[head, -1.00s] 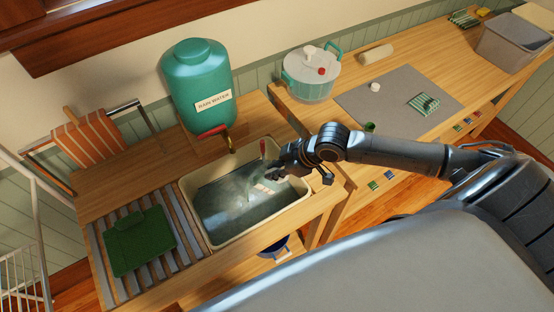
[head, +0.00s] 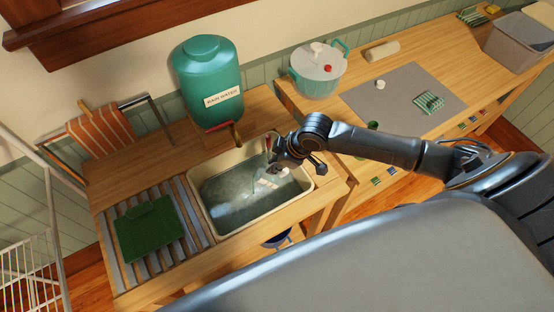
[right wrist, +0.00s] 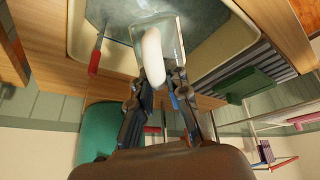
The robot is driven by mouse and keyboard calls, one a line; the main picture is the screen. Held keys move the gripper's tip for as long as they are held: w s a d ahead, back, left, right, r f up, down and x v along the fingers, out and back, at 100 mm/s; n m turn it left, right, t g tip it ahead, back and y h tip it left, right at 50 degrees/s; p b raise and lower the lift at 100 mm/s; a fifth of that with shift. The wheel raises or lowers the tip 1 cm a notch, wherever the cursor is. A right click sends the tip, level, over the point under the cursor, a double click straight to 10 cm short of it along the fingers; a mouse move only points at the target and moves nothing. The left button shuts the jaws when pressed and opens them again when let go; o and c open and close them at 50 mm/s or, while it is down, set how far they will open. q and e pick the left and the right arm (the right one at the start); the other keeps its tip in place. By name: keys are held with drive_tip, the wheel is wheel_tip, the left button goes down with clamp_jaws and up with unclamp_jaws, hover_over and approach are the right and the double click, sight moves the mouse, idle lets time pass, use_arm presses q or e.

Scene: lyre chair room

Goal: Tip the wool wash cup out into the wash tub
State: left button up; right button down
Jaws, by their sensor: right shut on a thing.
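The wash tub (head: 207,222) is a cream basin with greyish water, set into the wooden counter. My right gripper (head: 277,165) is over its right back part, pointing down into it. It is shut on the wool wash cup (right wrist: 172,42), which looks clear, with a white rounded part (right wrist: 152,57) beside the fingers. In the right wrist view the cup is in front of the gripper (right wrist: 158,82), over the tub. The cup looks tilted, but its mouth and contents are hard to make out. In the head view it is small and mostly hidden. My left gripper is out of view.
A green rain water tank (head: 207,75) with a tap stands behind the tub. A red-handled tool (right wrist: 94,62) leans at the tub's back edge. A lidded pot (head: 317,70) stands on the right counter.

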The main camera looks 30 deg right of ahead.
drive_tip(key=shift+w+a+r, duration=0.1)
drive_tip(key=shift+a, duration=0.05)
idle(0.3)
drive_tip(key=shift+w+a+g+h+p, duration=0.3)
drive_tip(key=shift+w+g+h+p, duration=0.15)
drive_tip(key=shift+p, duration=0.55)
drive_tip(key=shift+w+a+f+g, duration=0.1)
drive_tip(key=shift+a+f+g, duration=0.1)
drive_tip(key=shift+g, duration=0.05)
drive_tip(key=shift+f+h, duration=0.15)
drive_tip(key=shift+h, duration=0.1)
